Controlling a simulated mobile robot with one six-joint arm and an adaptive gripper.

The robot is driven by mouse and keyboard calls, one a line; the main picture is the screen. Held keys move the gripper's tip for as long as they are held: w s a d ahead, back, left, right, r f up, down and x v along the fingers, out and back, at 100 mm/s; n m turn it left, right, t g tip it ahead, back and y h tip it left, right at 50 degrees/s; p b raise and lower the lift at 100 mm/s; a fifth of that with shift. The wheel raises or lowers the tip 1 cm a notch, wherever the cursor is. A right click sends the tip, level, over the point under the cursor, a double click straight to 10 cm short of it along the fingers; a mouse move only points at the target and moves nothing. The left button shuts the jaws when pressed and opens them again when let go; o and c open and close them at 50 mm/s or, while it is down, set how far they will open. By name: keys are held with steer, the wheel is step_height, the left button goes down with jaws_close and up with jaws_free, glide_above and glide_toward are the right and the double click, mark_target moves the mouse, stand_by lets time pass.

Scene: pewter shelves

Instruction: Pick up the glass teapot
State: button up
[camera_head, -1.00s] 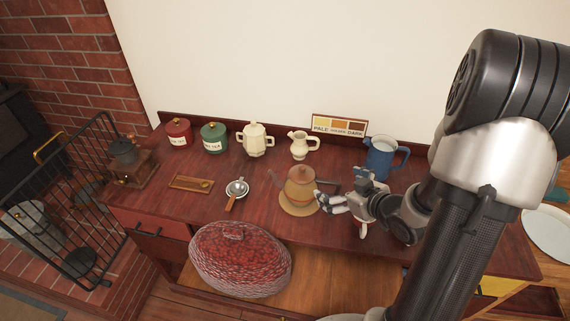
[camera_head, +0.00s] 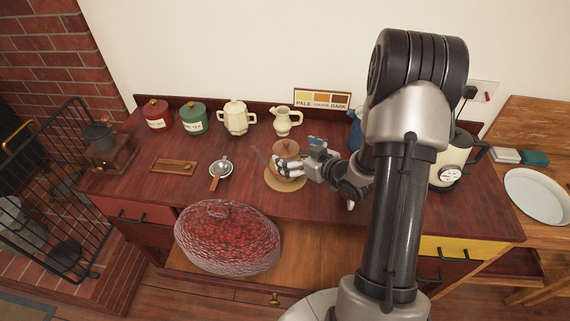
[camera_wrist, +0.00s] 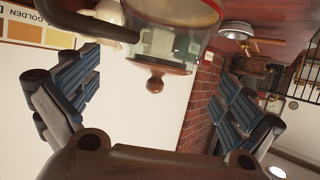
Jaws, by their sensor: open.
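The glass teapot (camera_head: 286,147) has a brown lid with a knob and stands upright on a round tan mat (camera_head: 272,184). Its spout points to the left. My gripper (camera_head: 283,166) is open at its front right and overlaps its body in the head view; I cannot tell there whether they touch. In the wrist view the teapot (camera_wrist: 180,12) shows tilted at the top, its lid knob hanging down and its dark handle at the upper left. The open fingers (camera_wrist: 155,100) are apart to either side below it, with nothing between their pads.
A cream pot (camera_head: 236,118) and a cream jug (camera_head: 283,121) stand behind. A strainer (camera_head: 220,169) lies to the left. A blue jug (camera_head: 355,130) is partly hidden by my arm. A cream kettle (camera_head: 446,165) stands to the right. A red woven cover (camera_head: 228,240) is below, in front.

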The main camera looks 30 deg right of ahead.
mark_target(286, 149)
steer(key=b+x, duration=0.1)
steer(key=x, duration=0.4)
steer(key=shift+f+b, duration=0.2)
steer(key=shift+b, duration=0.1)
steer(key=shift+r, duration=0.1)
steer(key=c, duration=1.9)
steer(key=shift+c, duration=0.2)
